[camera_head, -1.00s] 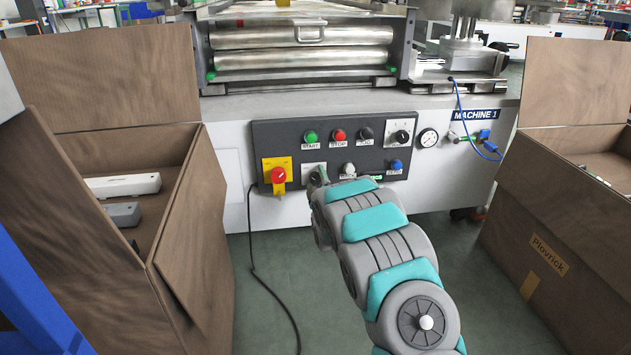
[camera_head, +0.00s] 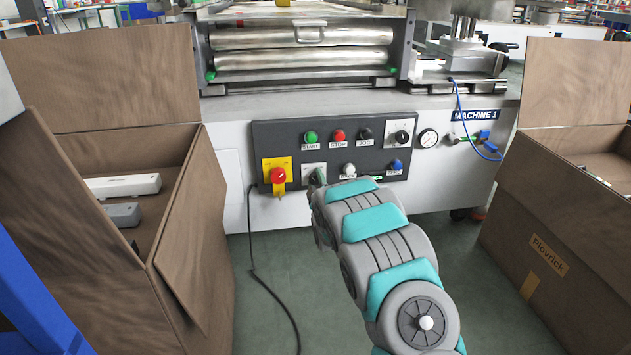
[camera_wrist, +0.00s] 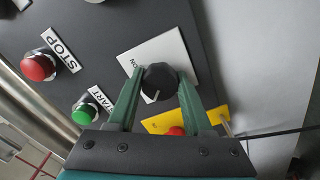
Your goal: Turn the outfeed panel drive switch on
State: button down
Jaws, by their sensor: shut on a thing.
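The drive switch is a black rotary knob (camera_wrist: 158,78) on a white plate (camera_wrist: 166,54) marked ON, seen in the wrist view. My gripper (camera_wrist: 160,84) has its two green fingers closed on either side of the knob. A white pointer line on the knob points down and left in that view, away from the ON lettering. In the head view the plate (camera_head: 313,168) is on the dark control panel (camera_head: 290,133), right of the red and yellow switch. My gripper (camera_head: 318,178) partly hides the knob there.
The red and yellow switch (camera_head: 278,175) is close on the left. Green START (camera_head: 311,136) and red STOP (camera_head: 339,135) buttons sit above.

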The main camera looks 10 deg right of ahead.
jog(key=m+p, duration=0.1)
jog(key=m, duration=0.3)
jog(key=m+p, duration=0.1)
jog(key=m, duration=0.3)
jog(key=shift+m, duration=0.4)
jog(key=m, duration=0.4)
jog(key=shift+m, duration=2.4)
jog(key=shift+c, duration=1.5)
grip_release()
